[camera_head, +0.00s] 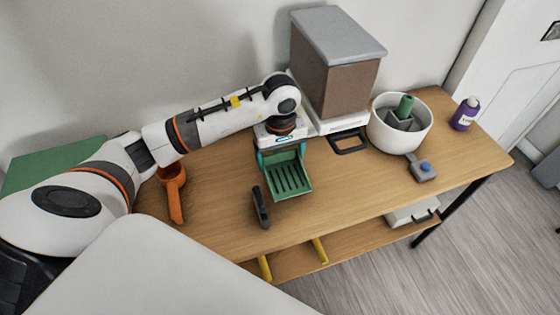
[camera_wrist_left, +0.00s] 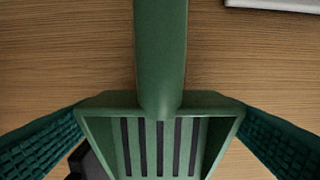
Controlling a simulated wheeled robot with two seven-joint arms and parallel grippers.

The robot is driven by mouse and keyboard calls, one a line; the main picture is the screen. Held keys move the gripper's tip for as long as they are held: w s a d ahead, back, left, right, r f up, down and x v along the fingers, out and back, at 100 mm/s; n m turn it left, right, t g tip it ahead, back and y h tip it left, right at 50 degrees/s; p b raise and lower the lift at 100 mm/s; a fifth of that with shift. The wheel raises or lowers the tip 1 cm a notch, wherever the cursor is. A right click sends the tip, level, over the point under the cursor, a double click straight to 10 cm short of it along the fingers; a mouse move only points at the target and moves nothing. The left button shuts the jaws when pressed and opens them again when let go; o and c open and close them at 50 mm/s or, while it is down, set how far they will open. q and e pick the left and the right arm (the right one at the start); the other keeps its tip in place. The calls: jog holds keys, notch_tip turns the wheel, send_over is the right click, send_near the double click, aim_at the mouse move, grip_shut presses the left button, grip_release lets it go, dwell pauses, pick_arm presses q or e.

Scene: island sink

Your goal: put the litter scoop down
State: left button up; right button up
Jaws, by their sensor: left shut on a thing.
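The green litter scoop (camera_head: 288,179), with a slotted pan, is over the wooden table (camera_head: 225,165) in front of the tall bin. In the left wrist view its handle (camera_wrist_left: 160,50) runs up the middle and its slotted pan (camera_wrist_left: 160,145) is at the bottom. My left gripper (camera_head: 284,158) has its teal fingers on either side of the scoop, shut on it where the pan begins. I cannot tell whether the scoop touches the tabletop. My right gripper is not in view.
A black-handled tool (camera_head: 260,207) lies close left of the scoop, an orange scoop (camera_head: 174,190) farther left. A brown bin with grey lid (camera_head: 338,70), white bowl (camera_head: 400,125), grey tool (camera_head: 422,168) and purple bottle (camera_head: 465,114) stand right. Bare wood lies front right.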

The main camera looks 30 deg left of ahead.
aim_at(280, 159)
pick_arm(q)
notch_tip(280, 159, down, 3)
jog(key=shift+r, duration=0.15)
jog(key=shift+w+a+f, duration=0.1)
jog(key=shift+f, duration=0.4)
jog(key=o, duration=0.8)
